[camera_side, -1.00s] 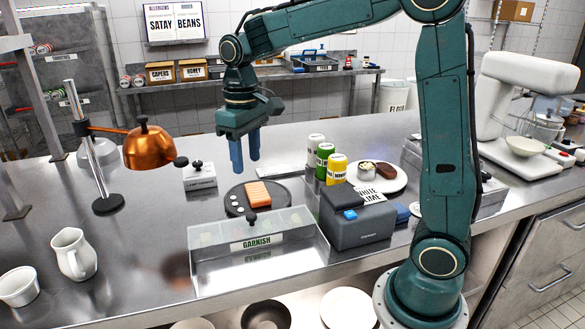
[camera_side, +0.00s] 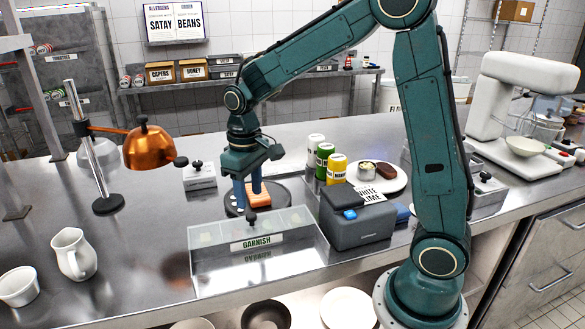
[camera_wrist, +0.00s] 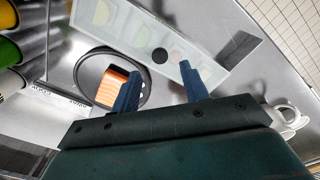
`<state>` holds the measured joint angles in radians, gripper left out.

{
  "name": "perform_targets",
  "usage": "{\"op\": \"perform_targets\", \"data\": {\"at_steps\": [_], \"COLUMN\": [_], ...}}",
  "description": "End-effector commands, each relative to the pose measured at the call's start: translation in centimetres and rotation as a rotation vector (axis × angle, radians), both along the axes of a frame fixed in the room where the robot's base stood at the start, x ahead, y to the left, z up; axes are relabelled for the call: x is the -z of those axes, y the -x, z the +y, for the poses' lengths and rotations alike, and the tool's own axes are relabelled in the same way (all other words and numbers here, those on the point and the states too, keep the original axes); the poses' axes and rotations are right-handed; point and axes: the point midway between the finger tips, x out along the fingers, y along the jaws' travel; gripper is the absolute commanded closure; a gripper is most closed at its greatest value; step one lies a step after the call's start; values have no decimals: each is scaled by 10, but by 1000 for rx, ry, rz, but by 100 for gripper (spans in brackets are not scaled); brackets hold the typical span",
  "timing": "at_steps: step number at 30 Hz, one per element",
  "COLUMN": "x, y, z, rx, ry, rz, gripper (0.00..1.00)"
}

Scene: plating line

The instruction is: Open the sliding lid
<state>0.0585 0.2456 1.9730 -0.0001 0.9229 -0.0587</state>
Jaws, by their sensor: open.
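The GARNISH box (camera_side: 200,262) sits near the front edge of the steel counter, its label facing forward. Its see-through lid (camera_side: 291,217) carries a small dark knob (camera_side: 252,217) near the back edge. Pale and coloured patches show faintly through the lid in the wrist view (camera_wrist: 199,62). My gripper (camera_side: 248,199) points down just above and behind the knob, its blue fingers apart and empty. In the wrist view the knob (camera_wrist: 160,55) appears between and slightly beyond the fingertips (camera_wrist: 159,70). Contact with the knob cannot be told.
A dark round plate (camera_side: 283,205) with an orange block (camera_side: 260,194) lies right behind my fingers. A grey box (camera_side: 362,230) stands close on the right, with tins (camera_side: 325,165) behind it. A copper lamp (camera_side: 150,147) and white jug (camera_side: 74,253) stand left.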

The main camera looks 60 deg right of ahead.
Motion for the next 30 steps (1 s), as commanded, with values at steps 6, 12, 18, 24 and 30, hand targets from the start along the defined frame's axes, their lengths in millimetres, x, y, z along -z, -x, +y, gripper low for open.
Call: {"op": "perform_targets", "data": {"at_steps": [6, 12, 18, 24, 30], "x": [32, 48, 54, 54, 53], "y": [0, 0, 0, 0, 0], "z": [0, 0, 0, 0, 0], "rx": [0, 0, 0, 0, 0], "ry": [0, 0, 0, 0, 0], "rz": [3, 1, 0, 0, 0], "gripper": [55, 55, 55, 55, 92]}}
